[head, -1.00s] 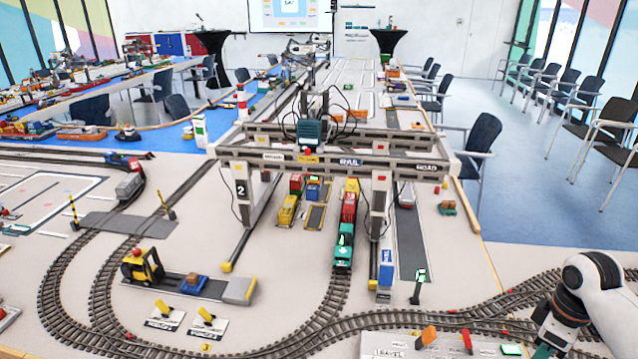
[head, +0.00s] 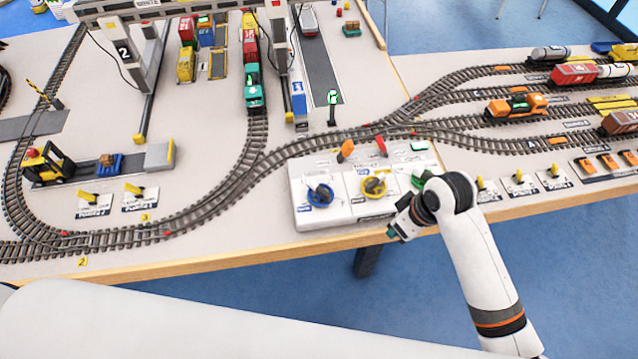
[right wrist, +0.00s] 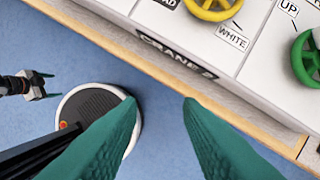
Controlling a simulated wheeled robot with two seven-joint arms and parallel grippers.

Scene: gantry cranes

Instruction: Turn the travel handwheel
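The white crane control panel (head: 338,212) sits at the table's front edge. It carries a blue handwheel (head: 320,194) at left, a yellow handwheel (head: 374,187) in the middle and a green handwheel (head: 417,181) at right, partly hidden by my right arm. The labels are too small to read in the head view. My right gripper (head: 396,230) is by the panel's front right edge, touching no wheel. In the right wrist view its teal fingers (right wrist: 158,100) are apart and empty, with the yellow wheel (right wrist: 213,6) and green wheel (right wrist: 307,58) beyond. A dark gripper, apparently my left (right wrist: 38,86), shows small there.
An orange lever (head: 346,149) and a red lever (head: 380,144) stand behind the wheels. Rail tracks (head: 275,160) curve behind the panel. Yellow point levers (head: 519,177) stand to the right. The wooden table edge (head: 250,256) runs in front, with open floor below.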

